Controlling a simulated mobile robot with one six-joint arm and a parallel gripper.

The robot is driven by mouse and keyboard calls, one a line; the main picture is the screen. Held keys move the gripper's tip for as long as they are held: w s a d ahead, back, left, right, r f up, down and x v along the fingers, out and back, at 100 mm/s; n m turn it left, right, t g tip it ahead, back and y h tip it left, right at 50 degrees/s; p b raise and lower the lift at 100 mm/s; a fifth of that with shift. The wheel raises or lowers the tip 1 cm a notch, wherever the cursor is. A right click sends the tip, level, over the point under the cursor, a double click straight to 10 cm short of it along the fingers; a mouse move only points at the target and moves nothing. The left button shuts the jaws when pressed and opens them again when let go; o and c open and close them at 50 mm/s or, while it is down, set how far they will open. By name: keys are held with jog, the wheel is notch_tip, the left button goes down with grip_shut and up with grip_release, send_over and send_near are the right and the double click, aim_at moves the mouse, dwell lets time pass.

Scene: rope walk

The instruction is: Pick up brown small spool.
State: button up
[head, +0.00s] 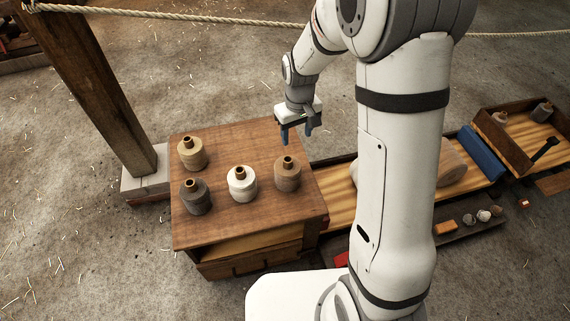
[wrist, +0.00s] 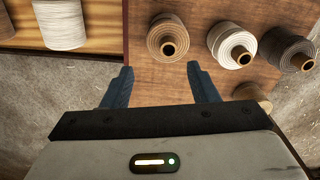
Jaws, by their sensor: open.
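The brown small spool (head: 288,180) stands upright near the right side of the wooden cabinet top (head: 250,226). It also shows in the wrist view (wrist: 160,38), ahead of my fingers. My gripper (head: 298,134) is open and empty, above the far edge of the cabinet top and beyond the spool.
A white spool (head: 242,189), a dark grey spool (head: 195,202) and a tan spool (head: 192,158) stand left of the brown one. A wooden post (head: 95,80) rises at left. A long bench (head: 333,190) with larger spools extends right. A rope (head: 190,18) crosses behind.

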jog(key=b, duration=0.1)
send_near(288, 159)
jog(key=shift+n, duration=0.3)
jog(key=f, duration=0.5)
jog(key=shift+w+d, duration=0.15)
jog(key=shift+w, duration=0.1)
notch_tip(288, 159, down, 5)
jog(key=shift+s+f+b, duration=0.1)
jog(key=shift+b, duration=0.6)
grip_shut()
